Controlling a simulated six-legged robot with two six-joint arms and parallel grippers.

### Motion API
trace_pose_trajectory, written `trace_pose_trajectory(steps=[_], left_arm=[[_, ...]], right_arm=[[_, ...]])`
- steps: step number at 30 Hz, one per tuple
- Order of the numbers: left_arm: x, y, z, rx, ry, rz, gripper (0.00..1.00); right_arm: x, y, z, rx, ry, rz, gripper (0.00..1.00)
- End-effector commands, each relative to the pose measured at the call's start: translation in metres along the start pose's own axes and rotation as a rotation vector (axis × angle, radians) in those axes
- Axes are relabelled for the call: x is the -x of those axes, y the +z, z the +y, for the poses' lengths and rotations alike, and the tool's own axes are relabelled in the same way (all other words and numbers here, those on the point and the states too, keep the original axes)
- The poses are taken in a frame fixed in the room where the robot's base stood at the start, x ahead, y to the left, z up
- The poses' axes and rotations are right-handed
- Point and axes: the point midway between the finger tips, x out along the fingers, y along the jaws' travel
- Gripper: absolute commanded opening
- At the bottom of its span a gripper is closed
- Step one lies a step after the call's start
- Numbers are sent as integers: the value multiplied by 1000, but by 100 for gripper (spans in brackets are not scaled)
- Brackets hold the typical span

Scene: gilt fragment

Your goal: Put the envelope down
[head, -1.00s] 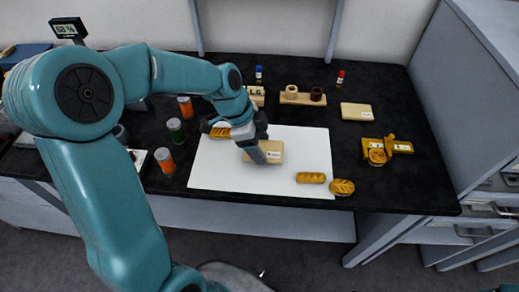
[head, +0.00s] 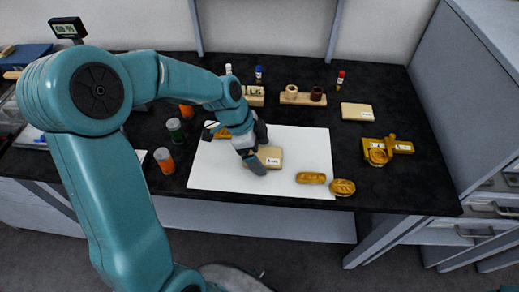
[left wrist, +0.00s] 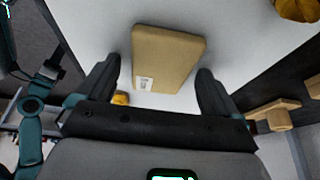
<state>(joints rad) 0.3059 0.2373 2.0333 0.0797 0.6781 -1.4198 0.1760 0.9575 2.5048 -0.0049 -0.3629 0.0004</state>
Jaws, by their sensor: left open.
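The tan envelope (head: 272,153) with a small white label lies flat on the white mat (head: 306,150), near its middle. My left gripper (head: 257,166) is low at the envelope's left side and covers part of it in the head view. In the left wrist view my left gripper (left wrist: 158,78) is open. Its two dark fingers stand apart, with the envelope (left wrist: 172,55) showing between and beyond them. No finger is seen pressing on it. My right gripper is not in view.
Golden fragments (head: 311,177) lie at the mat's lower right, and another (head: 222,133) at its upper left. Orange and green jars (head: 164,160) stand left of the mat. A second tan packet (head: 357,111) and a gold piece (head: 378,151) lie to the right.

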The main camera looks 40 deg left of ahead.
Motion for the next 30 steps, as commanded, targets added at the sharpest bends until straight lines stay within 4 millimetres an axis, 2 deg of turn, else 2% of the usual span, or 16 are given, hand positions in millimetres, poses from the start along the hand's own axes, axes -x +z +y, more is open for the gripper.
trace_pose_trajectory(steps=[5,8,15,21,30], left_arm=[[8,-2,-1,0,-3,1,94],[26,-2,-2,0,-8,2,94],[83,-1,-2,1,-7,1,94],[114,-1,-1,1,-4,0,94],[124,-1,0,0,-1,0,94]], right_arm=[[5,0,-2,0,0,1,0],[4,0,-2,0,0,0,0],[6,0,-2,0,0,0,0],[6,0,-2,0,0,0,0],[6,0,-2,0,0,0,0]])
